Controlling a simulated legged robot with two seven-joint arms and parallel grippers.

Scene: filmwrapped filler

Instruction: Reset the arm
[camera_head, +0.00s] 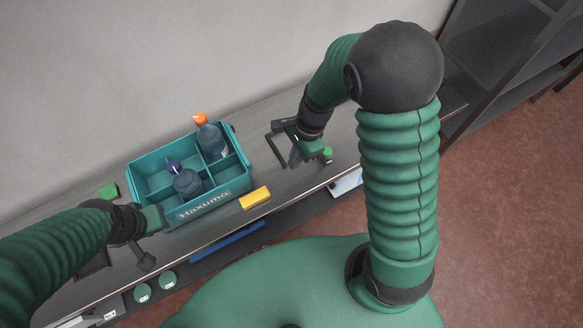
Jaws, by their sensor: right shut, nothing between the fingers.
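My right arm rises in front of me and bends over to the table. Its gripper (296,157) is shut and empty, low over the table to the right of the teal crate (213,203). My left arm comes in from the left edge. Its gripper (150,240) is at the crate's front left corner; its fingers are too small and overlapped to tell whether they are open, or whether they touch the crate.
The divided crate holds a bottle with an orange cap (200,119) and one with a dark blue cap (174,166). A yellow block (255,198) lies before it, a green block (108,190) to its left. A wall stands behind, dark shelves (515,65) at right.

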